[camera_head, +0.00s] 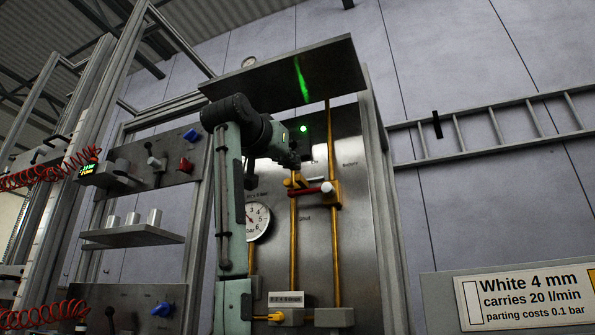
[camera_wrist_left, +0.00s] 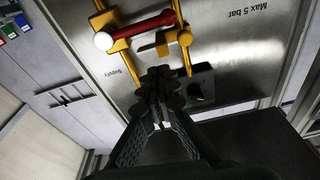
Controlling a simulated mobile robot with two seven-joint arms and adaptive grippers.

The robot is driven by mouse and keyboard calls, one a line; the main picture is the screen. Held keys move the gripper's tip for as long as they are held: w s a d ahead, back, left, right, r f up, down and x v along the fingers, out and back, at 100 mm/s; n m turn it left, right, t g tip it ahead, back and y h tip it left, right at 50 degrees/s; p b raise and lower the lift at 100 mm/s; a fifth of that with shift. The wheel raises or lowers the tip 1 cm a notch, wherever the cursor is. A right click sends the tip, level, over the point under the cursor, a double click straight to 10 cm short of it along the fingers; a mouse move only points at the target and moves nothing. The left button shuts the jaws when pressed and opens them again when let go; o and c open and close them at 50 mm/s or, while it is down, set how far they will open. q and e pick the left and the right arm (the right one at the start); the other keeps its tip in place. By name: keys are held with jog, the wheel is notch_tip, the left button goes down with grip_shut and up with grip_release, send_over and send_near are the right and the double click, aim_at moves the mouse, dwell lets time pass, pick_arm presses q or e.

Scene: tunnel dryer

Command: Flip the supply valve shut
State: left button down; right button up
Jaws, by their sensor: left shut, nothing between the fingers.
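The supply valve has a red lever (camera_head: 308,190) with a white end, between two upright yellow pipes on the steel panel. In the head view it lies nearly level, across the pipes, white end at right. In the left wrist view the red lever (camera_wrist_left: 150,25) lies just beyond my fingertips, near a "Supply" label (camera_wrist_left: 108,72). My left gripper (camera_head: 297,162) is just above the lever in the head view. In the left wrist view the left gripper (camera_wrist_left: 160,82) is shut and empty; I cannot tell whether it touches the valve. My right gripper is out of view.
A pressure gauge (camera_head: 257,220) sits left of the pipes, partly behind my arm. A metal canopy (camera_head: 290,80) overhangs the panel, and a frame post (camera_head: 383,200) bounds it at right. A shelf with cups (camera_head: 130,237) stands left. A yellow fitting (camera_head: 290,317) is below.

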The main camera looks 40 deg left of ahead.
pick_arm(q)
jog(key=b+v, duration=0.1)
jog(key=v, duration=0.4)
jog(key=shift+s, duration=0.1)
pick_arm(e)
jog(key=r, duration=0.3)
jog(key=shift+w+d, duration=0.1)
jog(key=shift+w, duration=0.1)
